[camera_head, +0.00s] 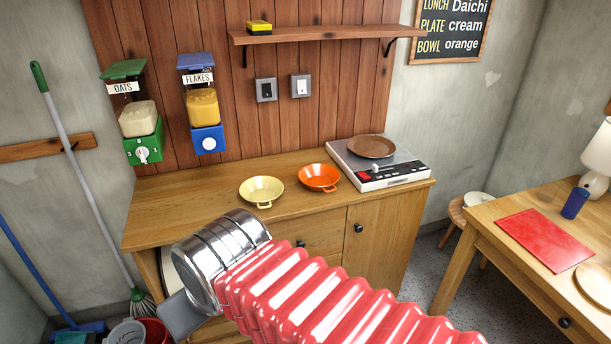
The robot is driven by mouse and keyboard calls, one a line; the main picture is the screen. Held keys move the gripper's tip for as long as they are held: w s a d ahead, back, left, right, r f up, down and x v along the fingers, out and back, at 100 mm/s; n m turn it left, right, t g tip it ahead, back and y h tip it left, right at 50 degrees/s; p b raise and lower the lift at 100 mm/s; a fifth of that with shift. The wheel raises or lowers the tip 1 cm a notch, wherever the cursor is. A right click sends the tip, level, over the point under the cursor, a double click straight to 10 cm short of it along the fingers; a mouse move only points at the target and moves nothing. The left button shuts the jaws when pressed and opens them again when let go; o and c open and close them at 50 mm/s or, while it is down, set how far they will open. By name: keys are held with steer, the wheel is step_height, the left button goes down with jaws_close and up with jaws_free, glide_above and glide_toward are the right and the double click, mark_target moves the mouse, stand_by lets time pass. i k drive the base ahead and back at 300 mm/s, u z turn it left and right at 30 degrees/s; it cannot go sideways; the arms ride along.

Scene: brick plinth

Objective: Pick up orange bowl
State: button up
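The orange bowl (318,178) sits upright on the wooden cabinet top, between a cream-yellow bowl (261,190) on its left and a hot plate on its right. It has small handles and looks empty. My arm, with red bellows and a metal cuff, reaches in from the lower right. My gripper (180,314) shows only as a grey part beyond the cuff at the lower left, in front of the cabinet and well apart from the orange bowl. Its fingers cannot be made out clearly, so its opening is unclear.
The cabinet top (185,207) is clear on the left. The hot plate (386,180) carries a brown plate (371,146). A table (490,222) with a red mat (545,240) stands right.

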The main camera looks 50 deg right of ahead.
mark_target(316, 177)
steer(key=z, duration=0.25)
steer(key=i, duration=0.85)
steer(key=z, duration=0.4)
